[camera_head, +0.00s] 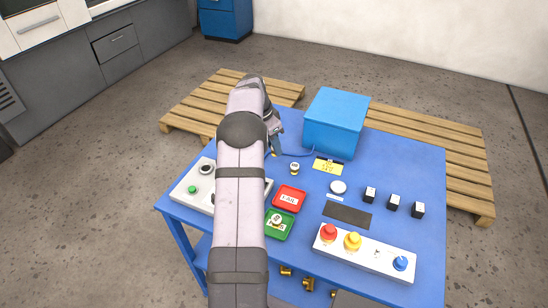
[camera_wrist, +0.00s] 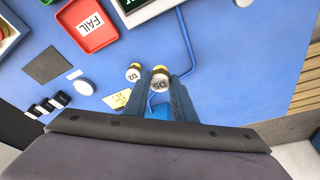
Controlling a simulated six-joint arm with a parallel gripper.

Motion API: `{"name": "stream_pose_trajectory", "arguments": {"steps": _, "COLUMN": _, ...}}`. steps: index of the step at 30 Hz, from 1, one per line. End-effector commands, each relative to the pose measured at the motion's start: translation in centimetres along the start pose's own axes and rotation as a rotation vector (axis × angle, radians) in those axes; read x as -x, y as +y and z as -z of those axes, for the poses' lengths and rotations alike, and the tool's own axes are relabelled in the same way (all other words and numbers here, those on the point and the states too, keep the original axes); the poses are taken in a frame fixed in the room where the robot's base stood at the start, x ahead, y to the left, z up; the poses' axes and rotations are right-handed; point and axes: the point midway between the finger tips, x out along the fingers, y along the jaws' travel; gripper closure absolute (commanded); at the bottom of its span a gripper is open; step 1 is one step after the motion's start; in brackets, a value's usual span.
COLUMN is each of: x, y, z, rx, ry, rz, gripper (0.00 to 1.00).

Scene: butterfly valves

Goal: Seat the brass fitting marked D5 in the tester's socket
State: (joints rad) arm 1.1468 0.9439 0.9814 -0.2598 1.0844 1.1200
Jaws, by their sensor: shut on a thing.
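The brass fitting marked D5 (camera_wrist: 160,82) has a white labelled cap and sits between the fingertips of my gripper (camera_wrist: 160,92), which is shut on it. In the head view my gripper (camera_head: 274,138) is at the far side of the blue table, left of the blue box, partly hidden by my arm. The tester (camera_head: 199,193) is a white box at the table's left with a green button and a dark round socket (camera_head: 206,169); my arm hides part of it. In the wrist view, a screened white device is cut off at the top.
A fitting marked D2 (camera_wrist: 133,73) stands beside D5; it shows on the table (camera_head: 294,168). A red FAIL tray (camera_head: 289,199) is empty; a green tray (camera_head: 279,233) holds a fitting. The blue box (camera_head: 335,122), black blocks (camera_head: 392,203) and knob panel (camera_head: 363,254) are further right.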

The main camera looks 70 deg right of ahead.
Motion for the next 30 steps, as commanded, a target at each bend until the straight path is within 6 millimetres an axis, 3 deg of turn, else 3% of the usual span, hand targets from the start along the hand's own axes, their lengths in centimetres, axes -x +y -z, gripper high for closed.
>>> {"name": "stream_pose_trajectory", "arguments": {"steps": 4, "x": 1.8, "y": -0.1, "z": 0.6, "rx": -0.001, "ry": 0.002, "rz": 0.003, "gripper": 1.0}}
{"name": "stream_pose_trajectory", "arguments": {"steps": 11, "x": 3.0, "y": 0.0, "z": 0.8, "rx": 0.002, "ry": 0.0, "rz": 0.001, "gripper": 1.0}}
{"name": "stream_pose_trajectory", "arguments": {"steps": 17, "x": 3.5, "y": -1.2, "z": -0.7, "rx": 0.079, "ry": -0.006, "rz": 0.021, "gripper": 1.0}}
{"name": "stream_pose_trajectory", "arguments": {"steps": 23, "x": 4.6, "y": -4.2, "z": -5.3, "rx": 0.315, "ry": -0.016, "rz": 0.082, "gripper": 1.0}}
{"name": "stream_pose_trajectory", "arguments": {"steps": 30, "x": 6.2, "y": -7.7, "z": -13.1, "rx": 0.675, "ry": -0.019, "rz": 0.182, "gripper": 1.0}}
